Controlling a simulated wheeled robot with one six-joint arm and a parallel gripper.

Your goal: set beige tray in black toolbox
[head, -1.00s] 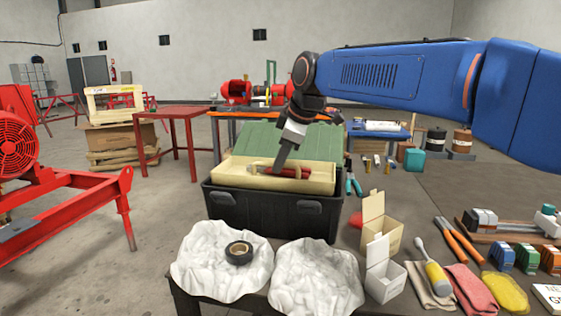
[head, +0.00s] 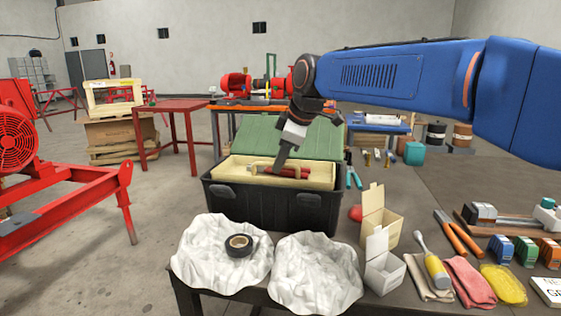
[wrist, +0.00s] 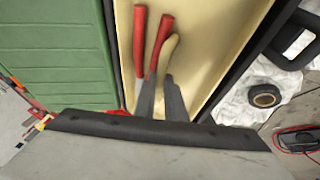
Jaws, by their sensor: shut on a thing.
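The beige tray (head: 232,172) is inside the opening of the black toolbox (head: 270,209), looking about level, with its upper part above the toolbox's front rim. Whether it touches the toolbox's supports is hidden. Red-handled tools (wrist: 160,45) lie in the tray. My gripper (head: 275,172) points down into the tray and is shut on its beige handle (wrist: 170,52). The wrist view shows the fingers at the handle's near part, beside the tools. The green lid (head: 268,138) stands open behind the tray.
Two crumpled white cloths (head: 315,272) lie in front of the toolbox, one with black tape (head: 239,245) on it. Small open cartons (head: 380,218) stand at its right. Teal-handled pliers (head: 353,178) are close to its right side. Tools and rags crowd the table further right.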

